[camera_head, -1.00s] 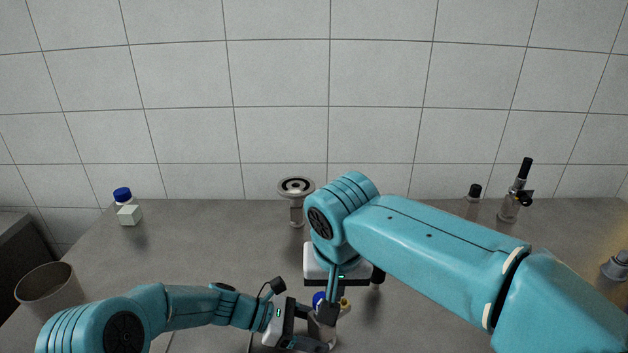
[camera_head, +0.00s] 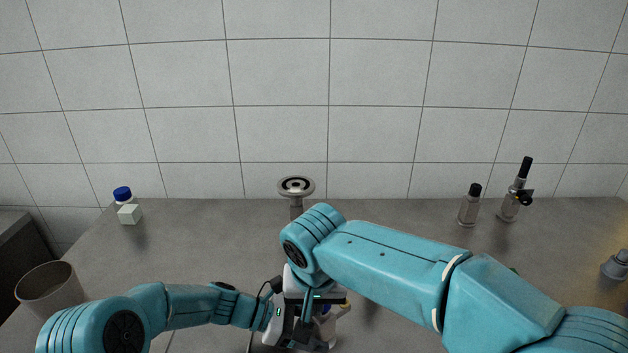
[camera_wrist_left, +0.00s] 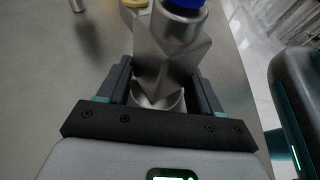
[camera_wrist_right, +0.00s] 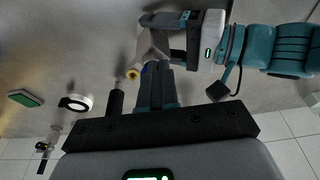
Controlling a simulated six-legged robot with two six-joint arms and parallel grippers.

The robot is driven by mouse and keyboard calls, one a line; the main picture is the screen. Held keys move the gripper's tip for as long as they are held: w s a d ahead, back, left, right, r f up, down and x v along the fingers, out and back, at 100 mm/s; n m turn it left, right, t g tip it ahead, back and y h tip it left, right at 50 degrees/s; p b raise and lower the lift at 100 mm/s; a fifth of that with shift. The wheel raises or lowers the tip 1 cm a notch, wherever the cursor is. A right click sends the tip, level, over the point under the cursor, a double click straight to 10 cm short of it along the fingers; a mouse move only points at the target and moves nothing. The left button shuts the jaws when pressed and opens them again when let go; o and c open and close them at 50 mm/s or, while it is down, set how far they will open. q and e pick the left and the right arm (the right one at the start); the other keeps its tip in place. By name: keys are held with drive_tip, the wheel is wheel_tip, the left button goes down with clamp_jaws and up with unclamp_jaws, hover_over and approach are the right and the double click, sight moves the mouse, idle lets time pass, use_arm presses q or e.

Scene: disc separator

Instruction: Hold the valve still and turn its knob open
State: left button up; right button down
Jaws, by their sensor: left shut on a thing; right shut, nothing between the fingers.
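The valve is a grey metal body (camera_wrist_left: 165,55) with a blue knob (camera_wrist_left: 185,4) on top and a yellow part beside it. My left gripper (camera_wrist_left: 158,85) is shut on the valve body, with one finger on each side. In the head view the valve (camera_head: 329,328) is mostly hidden behind my grippers, low in the middle. My right gripper (camera_wrist_right: 156,75) is shut with nothing between its fingers. Its fingertips are close to the blue knob (camera_wrist_right: 149,68), which they partly cover in the right wrist view. I cannot tell whether they touch it.
A ring-topped stand (camera_head: 296,188) is at the back. A blue-capped bottle (camera_head: 123,195) and white cube (camera_head: 129,214) are back left, a cup (camera_head: 49,287) front left. A black-capped bottle (camera_head: 468,207) and a metal device (camera_head: 514,198) are back right. The table between is mostly clear.

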drive_tip(key=shift+f, duration=0.45)
drive_tip(key=shift+d, duration=0.25)
idle(0.5)
drive_tip(key=shift+d, duration=1.15)
drive_tip(key=shift+w+d, duration=0.15)
drive_tip(key=w+v, duration=0.1)
drive_tip(key=v, duration=0.4)
drive_tip(key=shift+s+r, duration=0.35)
drive_tip(key=shift+r, duration=0.2)
